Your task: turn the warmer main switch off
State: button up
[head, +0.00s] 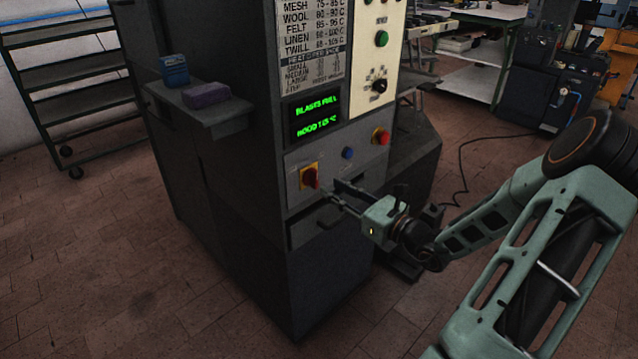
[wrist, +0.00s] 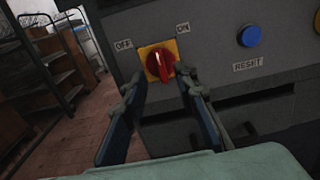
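The warmer main switch is a red rotary knob (wrist: 160,65) on a yellow plate. It also shows in the head view (head: 309,177), low on the grey cabinet's front. In the wrist view an OFF label (wrist: 123,44) is at its upper left and an ON label (wrist: 183,28) at its upper right. The knob's grip ridge stands nearly upright in the picture, its top leaning slightly left. My gripper (wrist: 162,84) is open, one finger on each side of the knob's lower part in the picture. No contact is clear. In the head view my gripper (head: 334,190) is just right of the switch.
A blue button (wrist: 250,36) labelled RESET is right of the switch. A red button on a yellow base (head: 381,136) is farther right. A green-lettered display (head: 315,118) is above. A drawer-like handle recess (head: 310,232) lies below. A side shelf (head: 215,112) juts left.

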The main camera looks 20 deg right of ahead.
aim_at(317, 179)
jog(key=b+x, duration=0.1)
jog(key=x, duration=0.5)
jog(key=shift+w, duration=0.1)
jog(key=shift+c, duration=0.3)
grip_shut()
